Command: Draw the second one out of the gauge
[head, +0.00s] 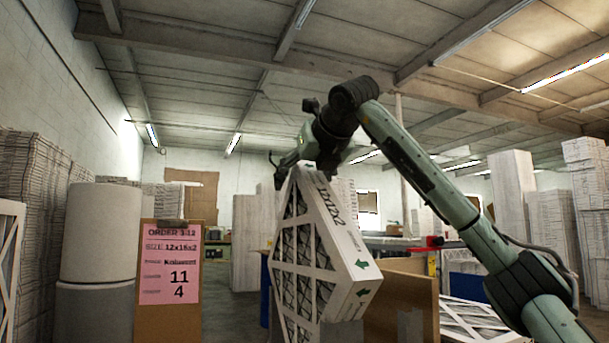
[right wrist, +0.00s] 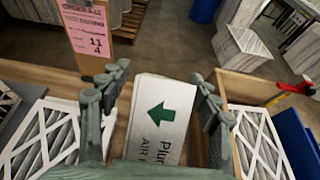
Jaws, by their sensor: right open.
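A white cardboard-framed pleated filter (head: 318,235) with green arrows stands tilted in the middle of the head view. My right gripper (head: 287,172) is at its upper corner, its fingertips partly hidden there. In the right wrist view, my right gripper (right wrist: 160,76) is open. Its two fingers stand on either side of a white filter face (right wrist: 160,118) with a green arrow; I cannot tell whether they touch it. A tan wooden box, perhaps the gauge (head: 408,305), stands behind and right of the filter; its wood (right wrist: 245,88) also borders the wrist view. My left gripper is not in view.
A pink order card (head: 171,262) stands on a brown board at left. Other filters lie at right (head: 472,322) and, in the wrist view, at left (right wrist: 48,140). White rolls (head: 100,235) and tall stacks (head: 585,185) stand around. Grey floor shows behind.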

